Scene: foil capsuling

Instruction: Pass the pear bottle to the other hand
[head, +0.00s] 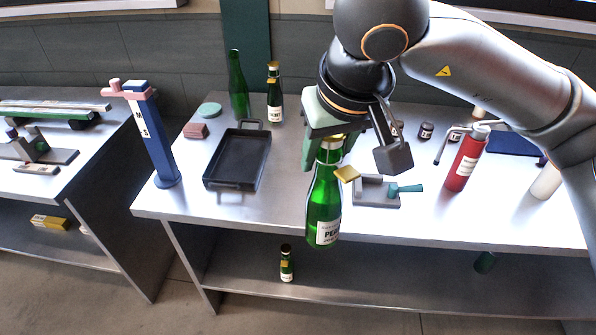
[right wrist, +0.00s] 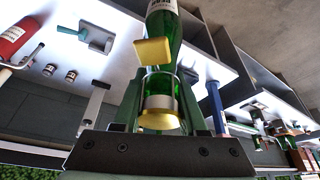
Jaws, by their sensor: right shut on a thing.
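The pear bottle (head: 323,205) is green glass with a white label on which "PE" can be read. It hangs nearly upright, base down, and overlaps the table's front edge in the head view. My right gripper (head: 328,140) is shut on its neck from above. In the right wrist view the bottle (right wrist: 163,30) runs away from between the fingers of the gripper (right wrist: 160,112), with its gold cap end close to the palm. A yellow tag-like piece (head: 347,173) sticks out beside its neck. My left gripper is in neither view.
On the steel table (head: 270,205) stand a black tray (head: 238,160), a blue post (head: 152,135), a plain green bottle (head: 238,88), a foil-necked bottle (head: 274,100), a grey fixture (head: 377,192) and a red cylinder (head: 465,160). A small bottle (head: 287,263) stands on the lower shelf.

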